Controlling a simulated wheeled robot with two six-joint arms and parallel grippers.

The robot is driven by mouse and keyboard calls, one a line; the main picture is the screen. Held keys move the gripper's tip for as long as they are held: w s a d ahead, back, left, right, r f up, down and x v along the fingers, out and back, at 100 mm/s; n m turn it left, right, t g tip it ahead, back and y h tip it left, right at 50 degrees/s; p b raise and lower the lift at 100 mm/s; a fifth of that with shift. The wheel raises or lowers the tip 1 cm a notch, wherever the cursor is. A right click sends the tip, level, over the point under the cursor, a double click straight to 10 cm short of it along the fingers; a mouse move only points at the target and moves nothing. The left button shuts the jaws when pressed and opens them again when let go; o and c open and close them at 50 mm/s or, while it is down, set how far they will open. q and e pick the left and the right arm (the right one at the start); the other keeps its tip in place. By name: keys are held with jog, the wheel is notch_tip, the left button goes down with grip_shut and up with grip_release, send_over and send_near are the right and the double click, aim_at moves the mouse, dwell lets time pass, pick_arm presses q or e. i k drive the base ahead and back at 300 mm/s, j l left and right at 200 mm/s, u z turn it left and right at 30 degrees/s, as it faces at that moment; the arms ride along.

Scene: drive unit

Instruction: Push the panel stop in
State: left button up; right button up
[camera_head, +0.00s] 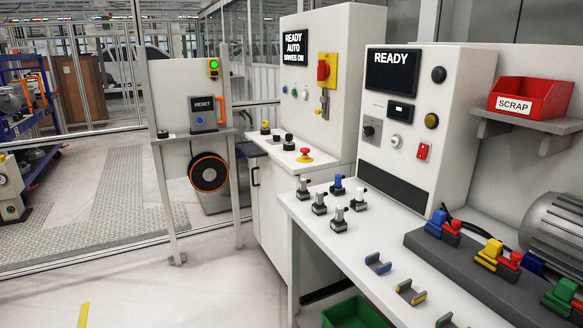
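A red mushroom-head stop button (304,153) on a yellow base sits on the sloped shelf of the middle white cabinet (325,90). It stands upright near the shelf's front right. I cannot tell from here whether it is pressed or raised. The cabinet's screen (293,49) reads "READY AUTO DRIVES ON". A red rotary switch (323,69) on a yellow plate is on the cabinet's front. Neither of my grippers shows in the head view.
Smaller knobs (288,142) stand left of the stop. A white bench (345,240) with several small fittings and coloured connectors is at the front right, below a second "READY" panel (391,72). A "RESET" box stand (203,114) is at left. The floor (180,285) at front left is clear.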

aim_at(305, 151)
jog(key=i+z, duration=0.1)
jog(key=i, duration=0.6)
jog(key=i+j+z, duration=0.1)
jog(key=z, duration=0.3)
jog(key=i+j+z, duration=0.1)
jog(key=z, duration=0.3)
jog(key=j+z, duration=0.15)
jog(key=z, duration=0.25)
jog(key=i+j+z, duration=0.15)
jog(key=j, duration=0.4)
jog(key=i+j+z, duration=0.2)
jog(key=j, duration=0.4)
jog(key=i+j+z, duration=0.15)
jog(key=j, duration=0.45)
jog(key=j+z, duration=0.15)
jog(key=j, duration=0.95)
jog(key=i, duration=0.1)
